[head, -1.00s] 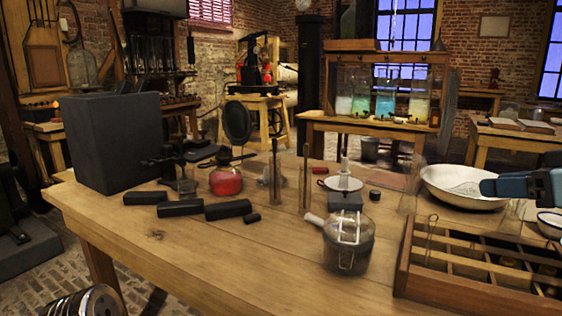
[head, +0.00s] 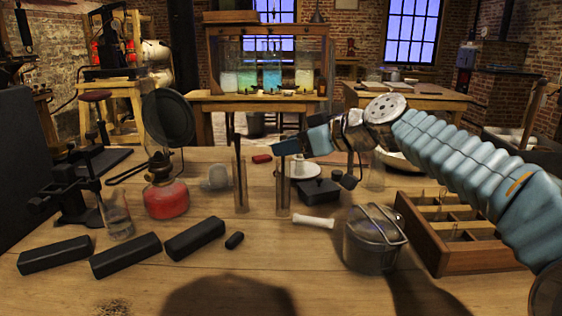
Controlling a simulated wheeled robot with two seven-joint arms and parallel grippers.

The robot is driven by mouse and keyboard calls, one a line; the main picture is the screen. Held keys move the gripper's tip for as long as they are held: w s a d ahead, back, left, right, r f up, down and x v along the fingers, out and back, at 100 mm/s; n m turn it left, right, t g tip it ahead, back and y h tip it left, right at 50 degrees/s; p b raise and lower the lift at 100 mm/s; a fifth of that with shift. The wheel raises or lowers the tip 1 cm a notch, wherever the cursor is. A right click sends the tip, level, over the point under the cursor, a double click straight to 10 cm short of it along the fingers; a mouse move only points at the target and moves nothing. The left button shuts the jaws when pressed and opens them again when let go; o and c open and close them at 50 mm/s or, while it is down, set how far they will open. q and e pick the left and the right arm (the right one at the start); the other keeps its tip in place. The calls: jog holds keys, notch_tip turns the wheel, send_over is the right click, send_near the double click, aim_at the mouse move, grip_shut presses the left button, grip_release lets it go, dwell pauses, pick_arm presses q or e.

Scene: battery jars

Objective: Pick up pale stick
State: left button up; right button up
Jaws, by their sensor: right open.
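The pale stick (head: 313,221) is a short whitish rod lying flat on the wooden table, just left of the lidded glass jar (head: 372,238). Its ends look free, and no gripper touches it. My right gripper (head: 282,148) comes in from the right, above and behind the stick, and points left. It is open, with nothing seen in its jaws. Its near side hides part of the things behind it. My left gripper is out of view.
Two upright rods (head: 240,178) and a dark block (head: 318,191) stand behind the stick. A wooden compartment box (head: 470,258) is at the right. A red lamp (head: 166,198) and several black bars (head: 126,256) are at the left. The table front is mostly clear.

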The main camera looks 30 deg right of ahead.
jog(key=x, duration=0.5)
jog(key=shift+w+d+f+p, duration=0.1)
jog(key=shift+d+f+p, duration=0.05)
jog(key=shift+d+p, duration=0.25)
grip_shut()
